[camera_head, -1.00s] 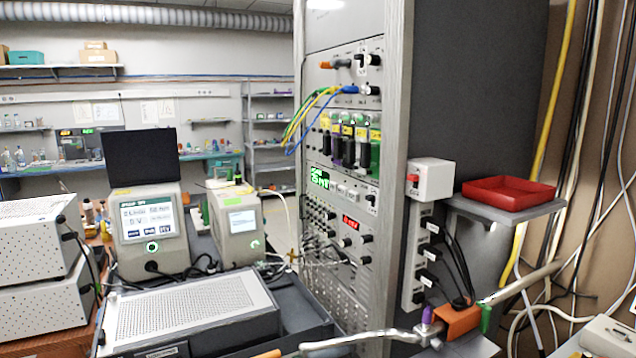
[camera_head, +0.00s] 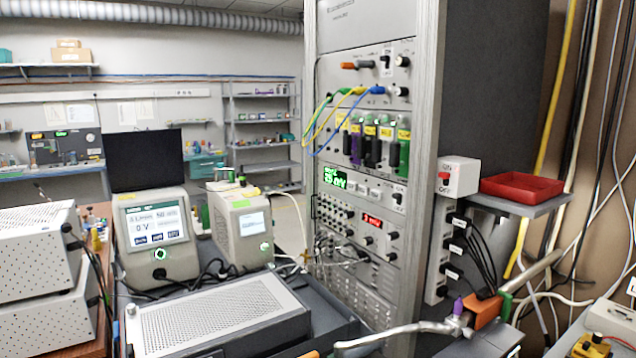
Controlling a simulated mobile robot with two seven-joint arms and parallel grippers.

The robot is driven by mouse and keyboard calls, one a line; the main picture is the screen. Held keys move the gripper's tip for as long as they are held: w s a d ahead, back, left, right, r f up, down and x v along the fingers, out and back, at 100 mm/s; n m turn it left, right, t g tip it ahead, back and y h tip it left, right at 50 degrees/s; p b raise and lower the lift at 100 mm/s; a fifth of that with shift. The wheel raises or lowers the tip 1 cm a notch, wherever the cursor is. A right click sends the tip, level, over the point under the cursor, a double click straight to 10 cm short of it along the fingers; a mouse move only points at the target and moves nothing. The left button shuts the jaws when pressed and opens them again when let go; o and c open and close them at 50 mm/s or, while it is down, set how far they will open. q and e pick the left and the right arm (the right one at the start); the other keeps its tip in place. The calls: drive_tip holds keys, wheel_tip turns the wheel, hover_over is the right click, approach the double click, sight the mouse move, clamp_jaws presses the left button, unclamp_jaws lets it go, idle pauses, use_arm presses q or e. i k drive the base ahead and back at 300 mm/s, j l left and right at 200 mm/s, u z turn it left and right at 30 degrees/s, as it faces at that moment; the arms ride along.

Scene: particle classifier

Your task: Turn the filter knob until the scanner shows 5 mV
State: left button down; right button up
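Neither of my grippers is in view. The tall instrument rack (camera_head: 428,120) stands right of centre. A rack panel has a green lit display (camera_head: 335,178) whose text seems to end in "mV"; its digits are too blurred to read surely. A red lit display (camera_head: 372,220) sits lower, with black knobs (camera_head: 392,236) beside it. A left instrument (camera_head: 153,235) has a touch screen showing about "0 V" and a round green-lit knob (camera_head: 159,254). Nothing touches these knobs. I cannot tell which knob is the filter knob or which display is the scanner.
A second small instrument (camera_head: 240,225) stands by the first, behind a perforated metal box (camera_head: 215,315). Cables loop across the rack front. A red tray (camera_head: 521,187) sits on a side shelf. A metal bar (camera_head: 400,331) with an orange block (camera_head: 486,311) crosses the lower right.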

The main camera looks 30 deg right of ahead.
sight(400, 61)
drive_tip(key=i+j, duration=0.1)
drive_tip(key=j, duration=0.2)
drive_tip(key=i+j, duration=0.1)
drive_tip(key=j, duration=0.55)
drive_tip(key=z, duration=0.45)
drive_tip(key=j+z, duration=0.15)
drive_tip(key=z, duration=0.3)
drive_tip(key=i+j+z, duration=0.1)
drive_tip(key=z, duration=0.35)
drive_tip(key=i+l, duration=0.15)
drive_tip(key=l, duration=0.15)
drive_tip(key=i+l, duration=0.15)
drive_tip(key=l, duration=0.2)
drive_tip(key=i+l, duration=0.15)
drive_tip(key=l, duration=0.15)
drive_tip(key=i+l, duration=0.15)
drive_tip(key=l, duration=0.2)
drive_tip(key=i+l+u, duration=0.1)
drive_tip(key=l+u, duration=0.15)
drive_tip(key=u, duration=0.15)
drive_tip(key=i+l+u, duration=0.1)
drive_tip(key=l+u, duration=0.25)
